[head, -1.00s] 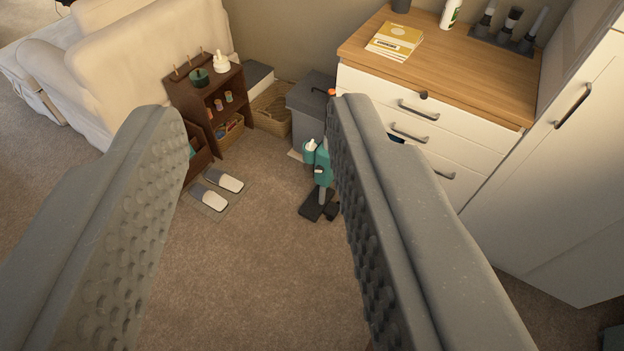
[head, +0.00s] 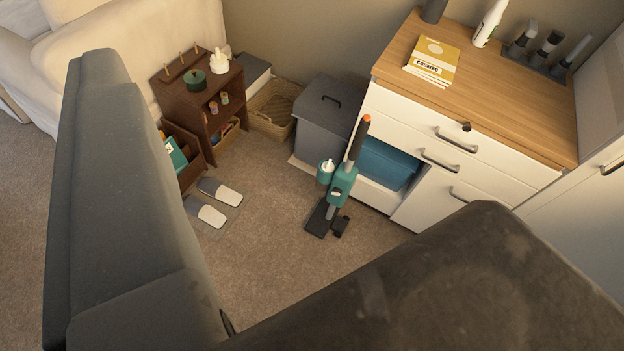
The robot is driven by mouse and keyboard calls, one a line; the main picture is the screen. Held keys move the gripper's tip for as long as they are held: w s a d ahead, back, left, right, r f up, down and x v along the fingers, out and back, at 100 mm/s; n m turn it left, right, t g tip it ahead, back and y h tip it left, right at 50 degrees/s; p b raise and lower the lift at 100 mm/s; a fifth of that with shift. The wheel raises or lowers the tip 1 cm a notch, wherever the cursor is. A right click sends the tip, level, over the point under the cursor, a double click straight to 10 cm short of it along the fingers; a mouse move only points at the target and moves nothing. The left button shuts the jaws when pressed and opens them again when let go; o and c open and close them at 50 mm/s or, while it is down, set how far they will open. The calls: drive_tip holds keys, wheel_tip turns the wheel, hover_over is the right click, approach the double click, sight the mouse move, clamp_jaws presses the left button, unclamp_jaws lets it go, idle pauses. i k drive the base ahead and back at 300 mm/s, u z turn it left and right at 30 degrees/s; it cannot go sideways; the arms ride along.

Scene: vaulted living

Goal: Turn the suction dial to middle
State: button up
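A teal and grey upright vacuum cleaner (head: 343,184) stands on the carpet in front of the white drawer unit. Its dark handle has an orange tip, and its black floor head rests on the carpet. A small dark and white detail shows on the teal body; I cannot tell whether it is the suction dial, or its setting. My gripper (head: 292,135) is open and empty. One finger fills the left side and the other covers the lower right. The vacuum shows between them, farther away, and nothing touches it.
The drawer unit (head: 525,170) has a wooden top with yellow books (head: 433,62). A grey bin (head: 322,125), wicker basket (head: 272,108) and dark shelf (head: 212,108) stand behind. Slippers (head: 215,203) lie left of the vacuum. Carpet between them is clear.

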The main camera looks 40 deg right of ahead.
sight(337, 191)
drive_tip(key=z, duration=0.2)
drive_tip(key=i, duration=0.9)
drive_tip(key=z, duration=0.55)
